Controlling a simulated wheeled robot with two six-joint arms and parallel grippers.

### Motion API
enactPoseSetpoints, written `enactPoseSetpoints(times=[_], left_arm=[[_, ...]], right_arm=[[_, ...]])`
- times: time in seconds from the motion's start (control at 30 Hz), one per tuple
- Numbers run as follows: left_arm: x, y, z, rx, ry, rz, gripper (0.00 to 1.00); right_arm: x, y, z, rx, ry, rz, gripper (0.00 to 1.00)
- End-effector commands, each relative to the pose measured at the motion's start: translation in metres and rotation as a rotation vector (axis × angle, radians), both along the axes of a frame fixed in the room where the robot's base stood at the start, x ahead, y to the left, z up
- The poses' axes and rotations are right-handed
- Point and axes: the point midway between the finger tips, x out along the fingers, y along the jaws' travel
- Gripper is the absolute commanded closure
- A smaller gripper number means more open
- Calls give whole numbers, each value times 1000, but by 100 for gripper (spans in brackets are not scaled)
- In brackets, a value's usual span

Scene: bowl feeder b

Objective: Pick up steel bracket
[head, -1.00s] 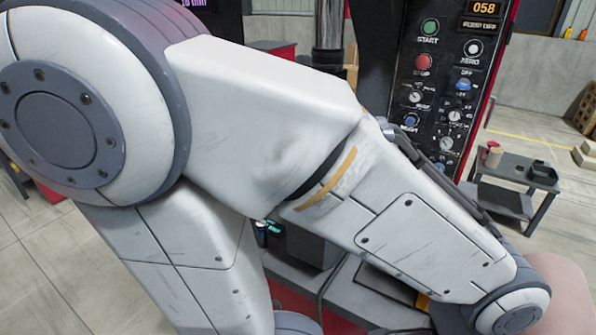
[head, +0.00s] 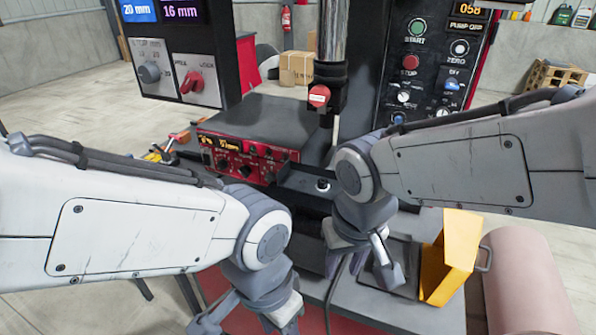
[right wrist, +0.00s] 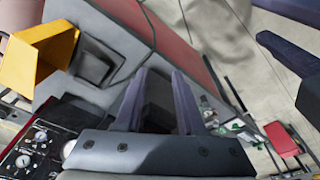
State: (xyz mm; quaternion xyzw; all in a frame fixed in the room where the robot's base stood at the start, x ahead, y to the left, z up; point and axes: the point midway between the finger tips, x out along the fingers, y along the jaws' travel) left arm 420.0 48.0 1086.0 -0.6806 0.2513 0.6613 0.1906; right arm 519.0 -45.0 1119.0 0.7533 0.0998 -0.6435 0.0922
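I cannot make out a steel bracket for certain in either view. My right gripper (head: 362,272) hangs over the bench, left of a yellow open bin (head: 450,262). In the right wrist view its two fingers (right wrist: 158,78) stand apart with nothing visibly held between them. A dark square tray or plate (right wrist: 95,62) lies on the bench beside the yellow bin; in the head view the right gripper partly hides it. My left gripper (head: 248,322) is low at the bottom of the head view, fingers apart, with no object seen between them.
A red instrument box (head: 245,160) and a vertical column (head: 331,70) stand behind the grippers. A control panel (head: 430,65) is at the back right. A pinkish cylinder (head: 525,285) stands right of the bin. A black cable crosses the bench near my right gripper.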

Motion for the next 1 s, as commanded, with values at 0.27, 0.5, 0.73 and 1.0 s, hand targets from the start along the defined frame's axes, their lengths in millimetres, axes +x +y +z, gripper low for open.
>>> enactPoseSetpoints(times=[0.27,0.5,0.73,1.0], left_arm=[[0,0,65,-1,-1,1,50],[0,0,71,-1,-1,2,50],[0,0,74,0,0,2,50],[0,0,91,-1,-1,3,50]], right_arm=[[139,-37,108,-3,-211,-524,61],[163,-46,85,1,-238,-589,61],[171,-48,65,3,-240,-585,61],[181,-54,31,2,-236,-583,61]])
